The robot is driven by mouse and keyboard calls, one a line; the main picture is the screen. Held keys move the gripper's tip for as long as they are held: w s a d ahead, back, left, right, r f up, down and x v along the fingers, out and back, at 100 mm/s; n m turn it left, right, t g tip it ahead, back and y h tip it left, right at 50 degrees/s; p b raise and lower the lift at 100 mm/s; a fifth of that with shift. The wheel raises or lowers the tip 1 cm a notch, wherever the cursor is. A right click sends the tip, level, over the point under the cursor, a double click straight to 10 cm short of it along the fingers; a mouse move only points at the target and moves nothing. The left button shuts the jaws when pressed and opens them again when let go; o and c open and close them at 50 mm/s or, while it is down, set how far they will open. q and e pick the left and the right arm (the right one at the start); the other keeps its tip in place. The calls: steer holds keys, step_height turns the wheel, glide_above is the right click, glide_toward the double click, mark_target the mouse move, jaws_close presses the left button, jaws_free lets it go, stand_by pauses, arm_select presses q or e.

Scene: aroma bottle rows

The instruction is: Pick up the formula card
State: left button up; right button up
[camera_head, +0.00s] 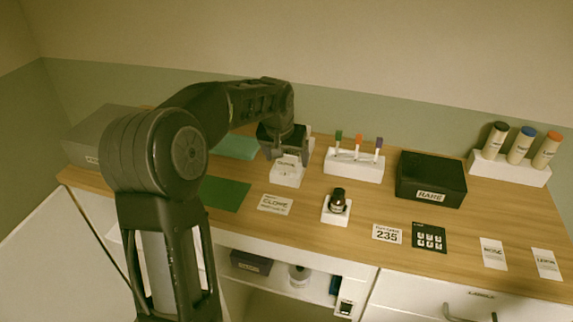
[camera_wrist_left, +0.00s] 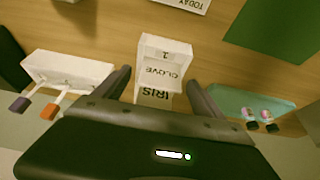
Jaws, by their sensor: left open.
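A small white stand (camera_head: 287,179) near the back middle of the counter holds a white printed card, which I take as the formula card (camera_head: 289,161). In the left wrist view the white piece (camera_wrist_left: 165,62) reads "CLOVE" and "1", and a part reading "IRIS" (camera_wrist_left: 153,97) lies between my fingers. My left gripper (camera_head: 287,152) is open and comes down over the stand from behind. In the wrist view its two fingers (camera_wrist_left: 162,92) are on either side of the card, with no clear contact. The gripper hides part of the card. My right gripper is not in view.
A pen rack (camera_head: 354,168) stands right of the stand, and a teal tray (camera_head: 236,147) lies to its left. A flat label card (camera_head: 275,204), a dark bottle (camera_head: 338,201) and a black "RARE" box (camera_head: 431,180) are nearby. A green mat (camera_head: 225,193) lies front left.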

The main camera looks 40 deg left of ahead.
arm_select(q)
steer(key=shift+c, duration=0.2)
stand_by(0.4)
steer(key=c, duration=1.4)
